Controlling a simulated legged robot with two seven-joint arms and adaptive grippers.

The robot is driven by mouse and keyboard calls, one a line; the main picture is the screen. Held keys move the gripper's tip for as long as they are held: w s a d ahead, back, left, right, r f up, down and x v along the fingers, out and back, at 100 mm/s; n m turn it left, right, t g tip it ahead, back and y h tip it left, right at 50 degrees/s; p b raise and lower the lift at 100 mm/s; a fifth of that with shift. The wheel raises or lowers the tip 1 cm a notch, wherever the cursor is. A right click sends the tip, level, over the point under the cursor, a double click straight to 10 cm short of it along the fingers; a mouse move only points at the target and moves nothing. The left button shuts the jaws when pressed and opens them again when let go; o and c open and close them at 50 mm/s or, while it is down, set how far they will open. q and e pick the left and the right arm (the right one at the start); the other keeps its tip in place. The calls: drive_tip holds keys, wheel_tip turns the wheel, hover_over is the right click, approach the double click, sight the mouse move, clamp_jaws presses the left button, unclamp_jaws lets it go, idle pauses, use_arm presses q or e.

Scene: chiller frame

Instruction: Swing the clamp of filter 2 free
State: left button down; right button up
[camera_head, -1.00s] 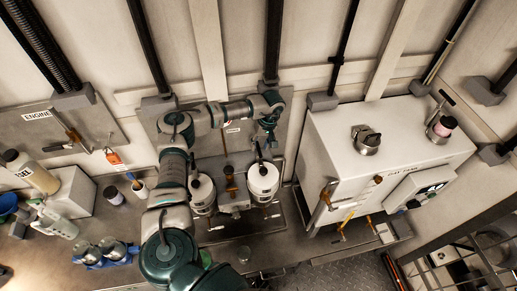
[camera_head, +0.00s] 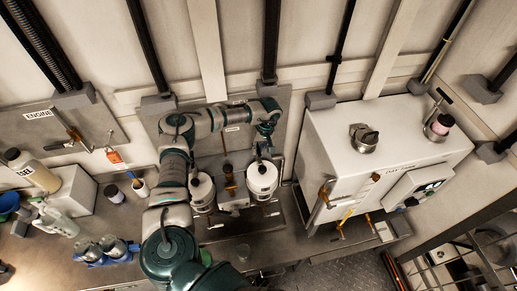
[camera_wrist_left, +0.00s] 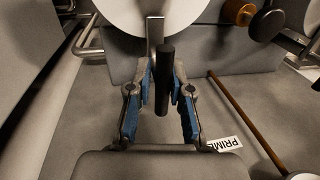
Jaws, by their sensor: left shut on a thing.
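Two white filter canisters stand side by side at the wall panel in the head view, a left one (camera_head: 202,192) and a right one (camera_head: 263,180). I cannot read a number on either. My left gripper (camera_head: 262,146) is at the top of the right canister. In the left wrist view, its blue-padded fingers (camera_wrist_left: 161,88) are shut on a black clamp handle (camera_wrist_left: 165,70). The handle stands in front of a metal strip and a white round body (camera_wrist_left: 130,12). The clamp's far end is hidden. My right gripper is not in view.
A white tank box (camera_head: 340,130) stands close on the right. A brass-coloured valve part (camera_head: 229,178) sits between the canisters. A brown rod (camera_wrist_left: 245,125) and a "PRIME" label (camera_wrist_left: 222,144) lie beside the gripper. Bottles and jars crowd the bench at left.

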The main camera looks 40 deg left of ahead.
use_arm(q)
drive_tip(key=shift+s, duration=0.1)
drive_tip(key=n, duration=0.4)
drive_tip(key=shift+n+g+h, duration=0.3)
drive_tip(key=shift+h, duration=0.1)
drive_tip(key=n+h+p, duration=0.1)
drive_tip(key=n, duration=0.3)
drive_tip(key=shift+n, duration=0.3)
drive_tip(key=n, duration=0.4)
drive_tip(key=shift+w+h, duration=0.25)
drive_tip(key=shift+h, duration=0.15)
drive_tip(key=shift+w+r+n+t+h+p, duration=0.15)
drive_tip(key=shift+n+t+p, duration=0.15)
drive_tip(key=shift+n, duration=0.85)
drive_tip(key=shift+s+n+t+h+p, duration=0.1)
drive_tip(key=shift+n+t+h+p, duration=0.15)
drive_tip(key=shift+n, duration=0.9)
drive_tip(key=shift+w, duration=0.1)
drive_tip(key=c, duration=1.2)
unclamp_jaws()
drive_tip(key=shift+c, duration=0.2)
drive_tip(key=shift+o, duration=0.7)
drive_tip(key=shift+w, duration=0.1)
